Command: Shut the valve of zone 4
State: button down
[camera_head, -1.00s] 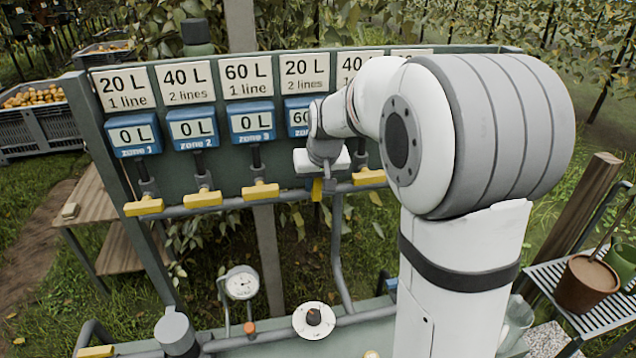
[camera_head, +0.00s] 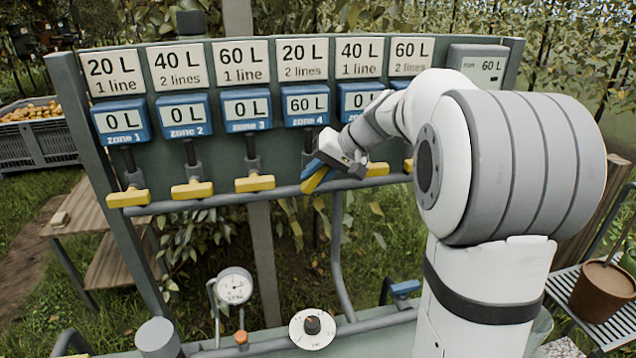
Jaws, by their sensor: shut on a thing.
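The zone 4 valve handle (camera_head: 314,181) is yellow and sits on the pipe below the zone 4 meter (camera_head: 306,104). It stands at a slant, its lower end to the left, unlike the other handles, which lie along the pipe. My gripper (camera_head: 318,171) is shut on this handle and tilted, coming in from the right. It hides the upper part of the handle and the valve stem. The zone 4 meter reads 60 L. The card (camera_head: 304,57) above it says 20 L, 2 lines.
Yellow handles of zone 1 (camera_head: 128,198), zone 2 (camera_head: 192,189) and zone 3 (camera_head: 255,183) lie to the left, their meters at 0 L. Another yellow handle (camera_head: 377,169) is close to the right of my gripper. A pressure gauge (camera_head: 234,286) stands below. My arm covers the panel's right part.

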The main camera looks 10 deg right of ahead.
aim_at(327, 166)
dwell(0.3)
jog(key=c, duration=1.2)
grip_release()
jog(key=shift+c, duration=0.2)
jog(key=shift+b+v, duration=0.45)
jog(key=shift+v, duration=3.5)
jog(key=shift+d+f, duration=0.1)
